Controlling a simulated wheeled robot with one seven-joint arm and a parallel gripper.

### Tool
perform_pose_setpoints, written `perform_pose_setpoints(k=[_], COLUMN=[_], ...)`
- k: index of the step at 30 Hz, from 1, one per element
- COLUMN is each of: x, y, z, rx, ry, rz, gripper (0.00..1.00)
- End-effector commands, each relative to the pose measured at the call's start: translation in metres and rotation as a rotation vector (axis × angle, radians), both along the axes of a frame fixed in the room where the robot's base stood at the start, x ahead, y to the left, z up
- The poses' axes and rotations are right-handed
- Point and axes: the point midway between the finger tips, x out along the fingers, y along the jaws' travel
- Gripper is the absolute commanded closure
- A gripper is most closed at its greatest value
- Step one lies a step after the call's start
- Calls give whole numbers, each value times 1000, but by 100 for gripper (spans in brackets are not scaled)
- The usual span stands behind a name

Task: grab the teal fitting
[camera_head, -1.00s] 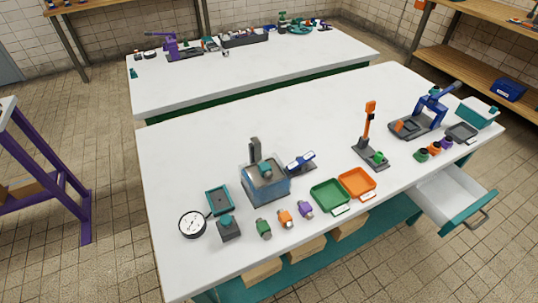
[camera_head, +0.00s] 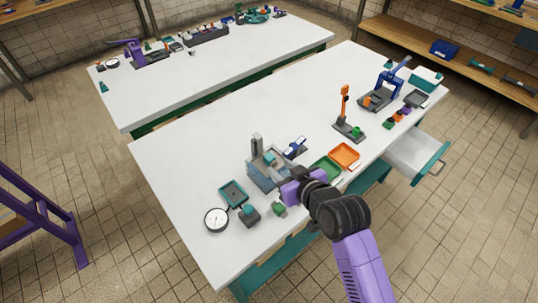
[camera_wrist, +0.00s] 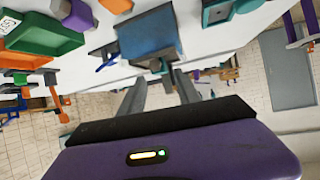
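A small teal fitting (camera_head: 270,158) sits inside a clear, open-topped box (camera_head: 262,178) with a grey upright at its back. Another teal piece (camera_head: 248,209) sits on a dark block at the near left; I cannot tell which is the named fitting. My gripper (camera_head: 283,178) is just right of the clear box, its purple body partly covering the box's near right side. In the wrist view my gripper (camera_wrist: 160,75) is open, its two grey fingers apart.
A green tray (camera_head: 325,169) and an orange tray (camera_head: 345,155) lie right of my gripper. A dial gauge (camera_head: 216,220), a teal tray (camera_head: 233,193) and a green fitting (camera_head: 279,209) are near. An open drawer (camera_head: 415,155) juts out right.

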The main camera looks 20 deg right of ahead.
Motion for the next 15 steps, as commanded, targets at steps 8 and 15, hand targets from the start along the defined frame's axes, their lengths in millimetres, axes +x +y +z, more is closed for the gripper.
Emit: perform_pose_setpoints(k=[8, 15], x=[24, 46], y=[2, 5], z=[-5, -11], rx=[-2, -3], ry=[5, 5], rz=[6, 7], gripper=[61, 61])
